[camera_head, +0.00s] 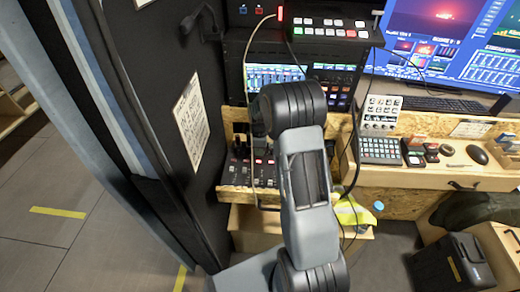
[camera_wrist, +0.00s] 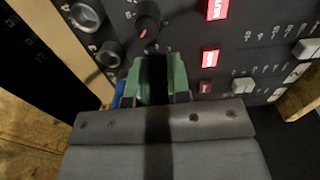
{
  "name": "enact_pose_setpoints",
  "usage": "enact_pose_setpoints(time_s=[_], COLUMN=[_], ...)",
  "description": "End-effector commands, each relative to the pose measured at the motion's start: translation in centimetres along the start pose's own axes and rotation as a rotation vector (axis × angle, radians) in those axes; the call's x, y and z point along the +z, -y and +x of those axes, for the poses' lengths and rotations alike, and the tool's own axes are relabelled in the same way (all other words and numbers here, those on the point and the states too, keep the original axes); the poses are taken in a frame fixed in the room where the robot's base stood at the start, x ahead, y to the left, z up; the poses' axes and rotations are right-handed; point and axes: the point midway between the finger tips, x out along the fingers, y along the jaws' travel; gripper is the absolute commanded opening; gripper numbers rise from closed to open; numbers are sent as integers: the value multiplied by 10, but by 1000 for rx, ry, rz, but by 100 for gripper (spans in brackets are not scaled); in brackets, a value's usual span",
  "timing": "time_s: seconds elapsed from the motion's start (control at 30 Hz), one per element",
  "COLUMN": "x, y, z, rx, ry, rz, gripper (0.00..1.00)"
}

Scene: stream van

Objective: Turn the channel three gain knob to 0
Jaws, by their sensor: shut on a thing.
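In the wrist view my gripper (camera_wrist: 155,75) has its green fingertips against the dark sloping mixer panel (camera_wrist: 270,25). The fingers are shut on a dark knob, mostly hidden between them. Its channel label and pointer are not readable. A black knob (camera_wrist: 148,20) with a red mark stands just beyond the fingertips. My gripper is hidden there.
Red lit buttons (camera_wrist: 210,58) and white sliders (camera_wrist: 306,48) lie right of the fingers. In the head view a rack (camera_head: 262,50) stands behind my arm, with a cable hanging close by. A dark wall (camera_head: 150,90) borders the left. A desk (camera_head: 440,180) is at right.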

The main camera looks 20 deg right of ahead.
Motion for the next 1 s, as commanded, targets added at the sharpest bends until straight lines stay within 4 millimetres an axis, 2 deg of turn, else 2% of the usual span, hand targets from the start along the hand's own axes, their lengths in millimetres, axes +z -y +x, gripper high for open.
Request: enact_pose_setpoints(time_s=[0.37,0.4,0.63,0.87,1.0], x=[1,0,0,0,0], y=[1,1,1,0,0], z=[1,1,0,0,-7], rx=[-5,-5,-3,-1,1], ry=[2,2,1,1,0], rz=[-5,-5,-4,-3,-3], gripper=[0,20,42,43,43])
